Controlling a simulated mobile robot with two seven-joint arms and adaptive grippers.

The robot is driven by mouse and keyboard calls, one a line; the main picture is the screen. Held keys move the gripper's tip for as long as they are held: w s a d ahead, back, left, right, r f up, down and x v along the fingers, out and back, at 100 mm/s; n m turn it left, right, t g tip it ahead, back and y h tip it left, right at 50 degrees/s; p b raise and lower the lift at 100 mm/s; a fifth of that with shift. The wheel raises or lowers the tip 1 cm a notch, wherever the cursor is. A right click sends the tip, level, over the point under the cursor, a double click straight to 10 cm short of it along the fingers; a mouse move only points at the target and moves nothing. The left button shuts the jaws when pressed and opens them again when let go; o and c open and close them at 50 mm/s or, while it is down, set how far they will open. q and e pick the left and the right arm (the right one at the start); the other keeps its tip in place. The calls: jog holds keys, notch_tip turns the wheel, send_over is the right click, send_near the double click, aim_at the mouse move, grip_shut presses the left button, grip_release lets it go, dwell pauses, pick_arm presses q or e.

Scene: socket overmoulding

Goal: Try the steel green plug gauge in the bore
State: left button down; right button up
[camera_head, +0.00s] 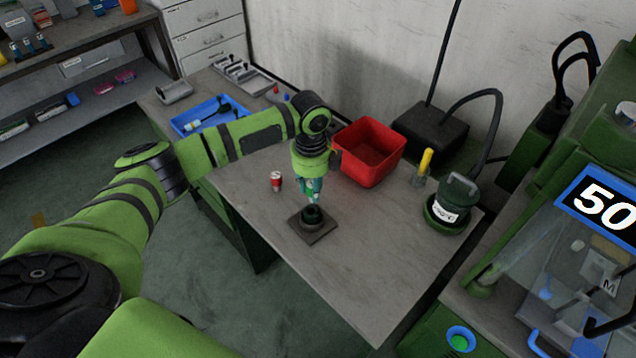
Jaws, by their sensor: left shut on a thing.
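My left gripper (311,197) points down over the bench and is shut on the green plug gauge, which is mostly hidden between the fingers. Directly below is a dark round ring with the bore (313,221), on a square base plate (325,237). The gauge's lower end is at or just above the ring's mouth; I cannot tell whether it is inside. A red and white plug gauge (277,181) stands upright on the bench, left of the gripper. My right gripper is not in view.
The grey bench (365,270) is clear in front and to the right. A red bin (369,152) stands behind the gripper. A blue tray (208,115) lies at the left back. A yellow-handled tool (425,163) and a dark green pot (453,203) stand at the right.

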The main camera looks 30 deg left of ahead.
aim_at(311, 193)
pick_arm(q)
jog(key=shift+a+f+m, duration=0.15)
jog(key=shift+a+m, duration=0.1)
jog(key=shift+m, duration=0.25)
jog(key=shift+p, duration=0.55)
jog(key=shift+f+b, duration=0.6)
jog(key=shift+f, duration=1.5)
jog(key=shift+p, duration=0.65)
jog(key=shift+f, duration=0.4)
dwell(0.4)
